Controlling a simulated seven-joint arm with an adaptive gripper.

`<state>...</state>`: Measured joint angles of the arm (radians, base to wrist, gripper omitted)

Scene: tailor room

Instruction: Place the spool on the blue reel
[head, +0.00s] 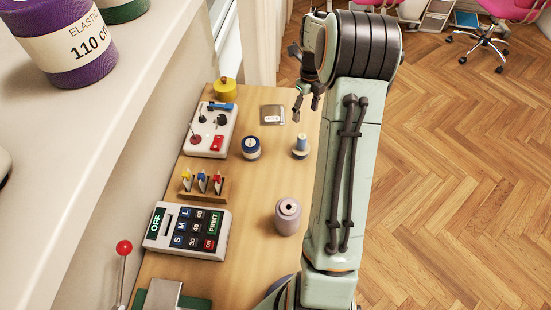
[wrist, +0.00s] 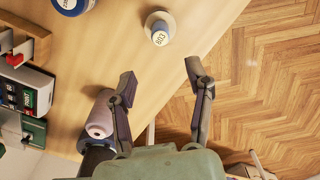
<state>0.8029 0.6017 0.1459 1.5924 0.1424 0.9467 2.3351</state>
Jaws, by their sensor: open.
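The blue reel (head: 251,152), short and round with a white label on top, stands on the table; it also shows cut off at the top left of the wrist view (wrist: 72,6). A small blue-topped spool (head: 300,144) stands upright on a pale wider base to its right; it shows in the wrist view (wrist: 160,35). A larger mauve spool (head: 288,221) stands nearer; it is partly behind the left finger in the wrist view (wrist: 98,128). Which spool is meant, I cannot tell. My gripper (wrist: 161,79) is open and empty, above the table's right edge.
A label machine (head: 187,231), a wooden rack with coloured pieces (head: 204,185) and a white control panel (head: 211,130) line the table's left side. A yellow tin (head: 225,88) and a grey plate (head: 273,114) lie farther back. The middle of the table (head: 250,195) is clear.

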